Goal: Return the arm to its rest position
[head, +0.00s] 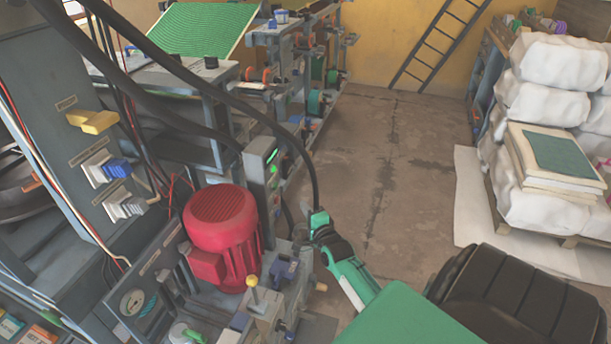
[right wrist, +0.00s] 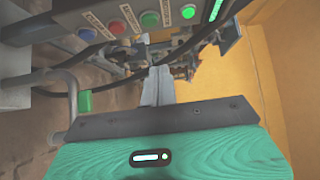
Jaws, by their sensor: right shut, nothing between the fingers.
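My right arm comes in from the lower right of the head view. My right gripper (head: 318,217) is at its far end, beside the grey control post (head: 257,185) with a green light. In the right wrist view my right gripper's grey fingers (right wrist: 158,86) are together, with nothing between them. They point toward the machine parts below a panel (right wrist: 120,22) with red, green and blue buttons. I see no contact with the panel. My left gripper is not in view.
A red motor (head: 222,235) and a yellow-knobbed lever (head: 252,284) stand on the machine left of my right arm. A black cable (head: 315,165) hangs close to the gripper. White sacks (head: 545,110) are stacked on a pallet at right. The floor (head: 400,170) between is clear.

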